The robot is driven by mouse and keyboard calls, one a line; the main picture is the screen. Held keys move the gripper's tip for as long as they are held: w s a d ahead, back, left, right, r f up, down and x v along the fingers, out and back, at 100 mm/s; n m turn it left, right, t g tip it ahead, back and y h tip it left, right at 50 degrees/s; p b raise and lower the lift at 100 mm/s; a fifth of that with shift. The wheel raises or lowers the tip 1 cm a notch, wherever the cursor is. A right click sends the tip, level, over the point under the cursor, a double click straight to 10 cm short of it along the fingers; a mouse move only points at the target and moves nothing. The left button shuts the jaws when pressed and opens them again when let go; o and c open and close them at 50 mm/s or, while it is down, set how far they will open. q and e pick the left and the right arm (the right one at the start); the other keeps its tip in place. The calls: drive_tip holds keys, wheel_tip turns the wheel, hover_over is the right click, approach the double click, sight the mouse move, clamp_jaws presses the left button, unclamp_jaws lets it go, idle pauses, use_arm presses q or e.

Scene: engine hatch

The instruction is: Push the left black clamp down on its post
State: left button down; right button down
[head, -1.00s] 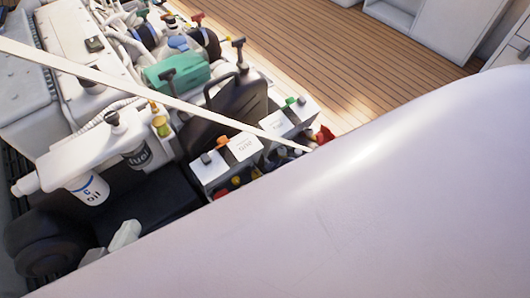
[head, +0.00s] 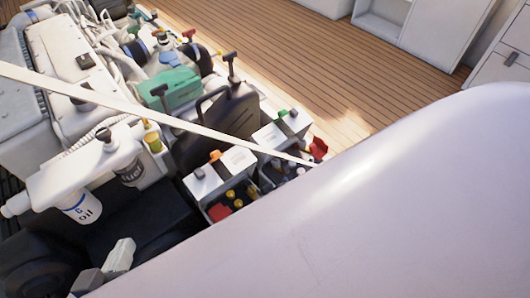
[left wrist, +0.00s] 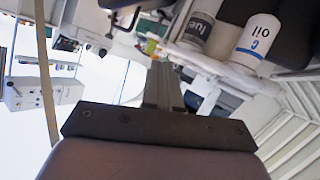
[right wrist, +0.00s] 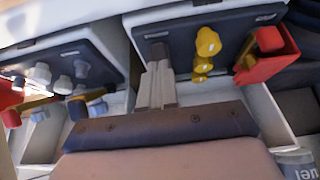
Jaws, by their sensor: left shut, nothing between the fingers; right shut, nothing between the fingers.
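The left battery (head: 226,166) stands in the engine bay in the head view. In the right wrist view it shows as a dark face (right wrist: 185,35) with yellow knobs (right wrist: 206,48) and a red clamp (right wrist: 266,55). The right gripper is shut and hidden in the head view. My left gripper (head: 122,246) is shut and empty, near the oil filter (head: 80,207); its fingers (left wrist: 163,85) fill the middle of the left wrist view.
A second battery (head: 280,133) stands to the right, with another red clamp (right wrist: 11,113). The fuel filter (head: 130,170) stands left of the batteries. A pale strap (head: 160,112) crosses above the engine. A large pale curved surface (head: 400,220) blocks the lower right.

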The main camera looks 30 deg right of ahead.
use_arm(q)
drive_tip(key=shift+r, duration=0.1)
